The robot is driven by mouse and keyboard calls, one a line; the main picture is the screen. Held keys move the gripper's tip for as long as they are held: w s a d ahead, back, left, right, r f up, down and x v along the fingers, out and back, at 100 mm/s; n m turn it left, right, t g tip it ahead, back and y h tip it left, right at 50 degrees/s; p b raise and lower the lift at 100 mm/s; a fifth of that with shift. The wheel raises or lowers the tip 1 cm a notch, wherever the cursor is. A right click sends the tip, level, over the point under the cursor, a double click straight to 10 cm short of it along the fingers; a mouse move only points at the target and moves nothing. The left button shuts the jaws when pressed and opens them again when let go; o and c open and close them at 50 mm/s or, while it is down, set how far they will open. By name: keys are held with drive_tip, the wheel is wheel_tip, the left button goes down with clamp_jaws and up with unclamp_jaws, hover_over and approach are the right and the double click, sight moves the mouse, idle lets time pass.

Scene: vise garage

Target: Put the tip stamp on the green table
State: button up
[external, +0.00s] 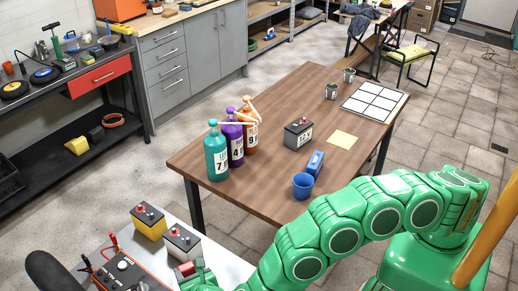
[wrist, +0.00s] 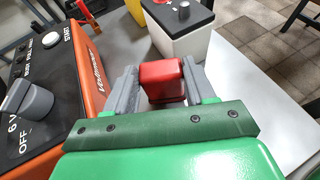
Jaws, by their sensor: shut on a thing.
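My gripper (external: 195,271) is low in the external view, over the near end of the white table. In the wrist view my gripper (wrist: 165,88) has its grey fingers shut on a small red block (wrist: 162,76) with rounded edges. The red block also shows in the external view (external: 185,269). I cannot tell whether it is the tip stamp, as no label shows. No table with a green top is in view. The white table (external: 222,254) lies below, and a brown wooden table (external: 262,118) stands beyond it.
A white battery (external: 183,242) and a yellow battery (external: 149,221) stand close to my gripper. An orange and black charger (wrist: 48,85) is just left of it. The wooden table holds bottles (external: 217,155), a dark battery (external: 298,133), a blue cup (external: 303,186) and a blue block (external: 315,163).

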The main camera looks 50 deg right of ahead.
drive_tip(key=shift+f, duration=0.3)
drive_tip(key=shift+f, duration=0.15)
drive_tip(key=o, duration=1)
drive_tip(key=shift+o, duration=0.2)
drive_tip(key=shift+r, duration=0.2)
drive_tip(key=v, duration=1.2)
